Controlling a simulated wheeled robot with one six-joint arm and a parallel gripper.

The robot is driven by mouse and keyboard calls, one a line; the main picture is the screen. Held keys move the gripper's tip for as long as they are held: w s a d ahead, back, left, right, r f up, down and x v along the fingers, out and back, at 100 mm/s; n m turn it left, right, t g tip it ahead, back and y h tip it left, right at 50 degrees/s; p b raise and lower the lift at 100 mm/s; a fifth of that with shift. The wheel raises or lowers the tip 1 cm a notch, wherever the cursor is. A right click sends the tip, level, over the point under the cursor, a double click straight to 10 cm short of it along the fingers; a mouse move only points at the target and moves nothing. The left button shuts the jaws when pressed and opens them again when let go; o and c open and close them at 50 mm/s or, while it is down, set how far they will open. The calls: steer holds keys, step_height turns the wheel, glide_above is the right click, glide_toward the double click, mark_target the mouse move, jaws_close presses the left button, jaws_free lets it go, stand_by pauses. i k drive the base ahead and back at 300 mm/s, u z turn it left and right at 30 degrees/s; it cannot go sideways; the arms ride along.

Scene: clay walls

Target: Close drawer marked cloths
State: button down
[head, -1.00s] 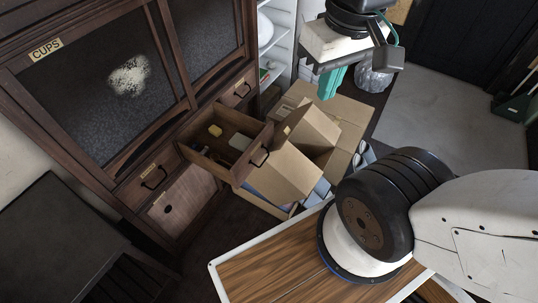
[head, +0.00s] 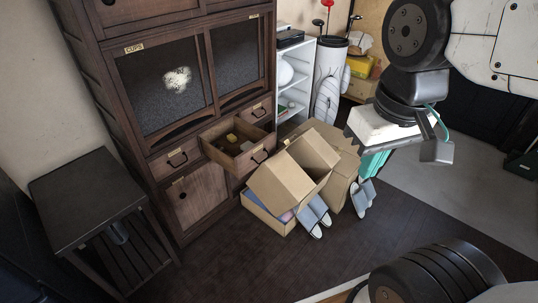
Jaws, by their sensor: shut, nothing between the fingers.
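A dark wooden cabinet (head: 205,100) stands at the left of centre. Its middle small drawer (head: 250,162) is pulled out, with a dark handle on the front and a few small yellowish things inside. The small drawers to its left (head: 170,160) and right (head: 258,112) are shut. The drawer labels are too small to read, so I cannot tell which says cloths. My gripper (head: 372,164), with teal fingers, is shut and empty.
Open cardboard boxes (head: 290,180) crowd the floor right beside and in front of the open drawer. Grey-white slippers (head: 314,214) lie by them. A dark side table (head: 85,195) stands at the left. Dark floor (head: 235,250) in front of the cabinet is clear.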

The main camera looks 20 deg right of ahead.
mark_target(243, 163)
steer(key=u, duration=0.4)
steer(key=i, duration=0.95)
steer(key=u, duration=0.45)
